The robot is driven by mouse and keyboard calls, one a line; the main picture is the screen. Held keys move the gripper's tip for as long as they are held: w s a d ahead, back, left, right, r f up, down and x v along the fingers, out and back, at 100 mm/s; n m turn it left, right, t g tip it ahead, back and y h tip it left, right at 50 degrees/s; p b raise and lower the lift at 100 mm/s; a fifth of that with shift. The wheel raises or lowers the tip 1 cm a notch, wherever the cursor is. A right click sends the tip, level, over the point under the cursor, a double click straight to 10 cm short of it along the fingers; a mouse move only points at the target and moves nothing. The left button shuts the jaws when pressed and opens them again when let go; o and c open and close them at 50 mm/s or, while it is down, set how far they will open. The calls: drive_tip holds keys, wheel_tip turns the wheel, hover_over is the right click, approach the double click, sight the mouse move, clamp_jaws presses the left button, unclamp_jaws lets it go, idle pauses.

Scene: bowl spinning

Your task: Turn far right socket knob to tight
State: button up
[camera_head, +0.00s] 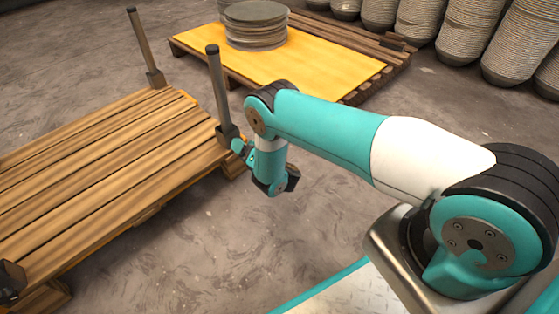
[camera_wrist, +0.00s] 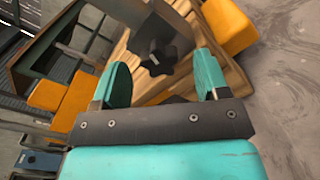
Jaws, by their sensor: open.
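The far right socket (camera_head: 228,131) is a dark bracket at the far right corner of the wooden platform (camera_head: 100,170). An upright grey post (camera_head: 217,85) stands in it. My gripper (camera_head: 240,150) is beside this socket, at the platform's right edge. In the wrist view a dark, star-shaped knob (camera_wrist: 157,57) lies ahead, between the lines of the two teal fingers (camera_wrist: 162,72). The fingers are apart and nothing is gripped. The knob appears beyond the fingertips, though the exact gap is unclear. I cannot tell how tight the knob is. In the head view the knob cannot be made out.
Another post (camera_head: 145,48) stands at the platform's far left corner. A yellow-topped pallet (camera_head: 330,75) with stacked grey discs (camera_head: 255,25) lies behind. Stacked bowls (camera_head: 520,40) line the back right.

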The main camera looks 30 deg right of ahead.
drive_tip(key=p+v, duration=1.5)
drive_tip(key=p, duration=0.1)
drive_tip(key=shift+s, duration=0.15)
drive_tip(key=shift+d+r, duration=0.1)
